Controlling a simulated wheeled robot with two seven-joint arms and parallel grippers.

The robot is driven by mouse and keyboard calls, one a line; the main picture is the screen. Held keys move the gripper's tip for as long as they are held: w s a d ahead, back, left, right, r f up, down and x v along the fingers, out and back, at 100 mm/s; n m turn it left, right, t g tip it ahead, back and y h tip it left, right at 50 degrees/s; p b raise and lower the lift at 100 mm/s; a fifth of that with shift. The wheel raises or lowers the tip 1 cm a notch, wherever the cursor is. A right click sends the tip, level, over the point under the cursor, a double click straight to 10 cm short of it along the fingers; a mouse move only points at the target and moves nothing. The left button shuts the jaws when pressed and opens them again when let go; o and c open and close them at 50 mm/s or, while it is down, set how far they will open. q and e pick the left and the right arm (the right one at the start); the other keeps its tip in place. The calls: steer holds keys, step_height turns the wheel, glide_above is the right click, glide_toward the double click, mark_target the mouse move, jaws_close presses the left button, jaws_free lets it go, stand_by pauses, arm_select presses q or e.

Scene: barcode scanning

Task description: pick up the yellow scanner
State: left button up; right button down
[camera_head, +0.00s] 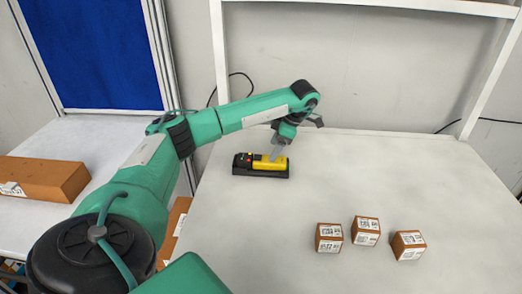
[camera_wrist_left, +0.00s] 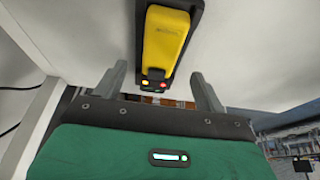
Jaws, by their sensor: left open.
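The yellow scanner (camera_head: 270,163) lies in a black base (camera_head: 262,174) on the white table, left of its middle in the head view. My left gripper (camera_head: 278,150) is over the scanner, and one finger overlaps it in that view. In the left wrist view the scanner (camera_wrist_left: 166,40) sits at the top, in its black base (camera_wrist_left: 196,22). The two fingers of my left gripper (camera_wrist_left: 160,88) are spread apart with nothing between their tips, pointing toward the scanner. Whether a finger touches the scanner cannot be told. My right gripper is out of view.
Three small brown boxes (camera_head: 329,238) (camera_head: 366,230) (camera_head: 408,245) with labels stand at the front right of the table (camera_head: 450,190). A larger brown box (camera_head: 45,178) lies on a left side table. A white frame (camera_head: 218,60) rises behind.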

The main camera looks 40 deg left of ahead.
mark_target(262, 161)
arm_select(q)
steer(key=shift+d+p+x, duration=0.15)
steer(key=shift+p+x, duration=0.25)
steer(key=shift+x, duration=0.75)
steer(key=shift+d+p+x, duration=0.1)
steer(key=shift+p+x, duration=0.3)
steer(key=shift+x, duration=0.75)
steer(key=shift+a+f, duration=0.2)
steer(key=shift+f, duration=0.4)
steer(key=shift+w, duration=0.1)
steer(key=c, duration=1.2)
